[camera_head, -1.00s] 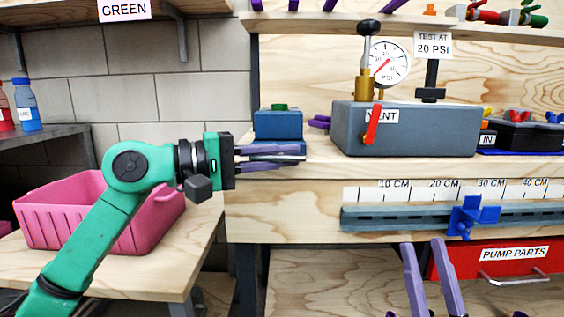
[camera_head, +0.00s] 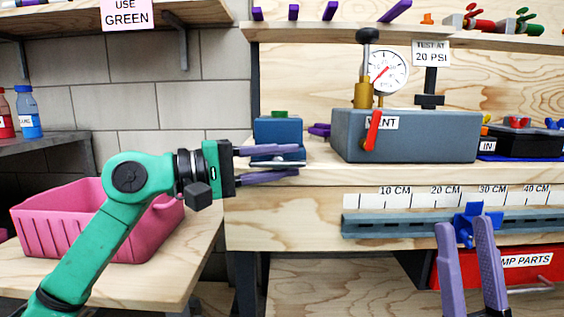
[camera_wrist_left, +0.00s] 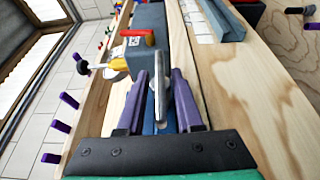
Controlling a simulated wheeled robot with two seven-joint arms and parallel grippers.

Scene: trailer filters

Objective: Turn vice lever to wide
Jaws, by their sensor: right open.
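The blue vice (camera_head: 278,130), with a green piece on top, sits at the left end of the workbench. Its silver lever (camera_head: 276,164) sticks out at the front and also shows in the left wrist view (camera_wrist_left: 160,92). My left gripper (camera_head: 300,161) is open, with one purple finger on each side of the lever. In the left wrist view, gaps show between lever and fingers. My right gripper (camera_head: 464,225) is open and empty, low in front of the bench; its fingertips overlap the blue slider in the picture. Part of the vice is hidden behind my left fingers.
The grey test box (camera_head: 405,138) with a red vent lever (camera_head: 372,130) and gauge (camera_head: 388,71) stands right of the vice. A blue slider (camera_head: 478,213) sits on the ruler rail (camera_head: 400,226). A pink bin (camera_head: 60,220) is at left. A red drawer (camera_head: 520,262) is lower right.

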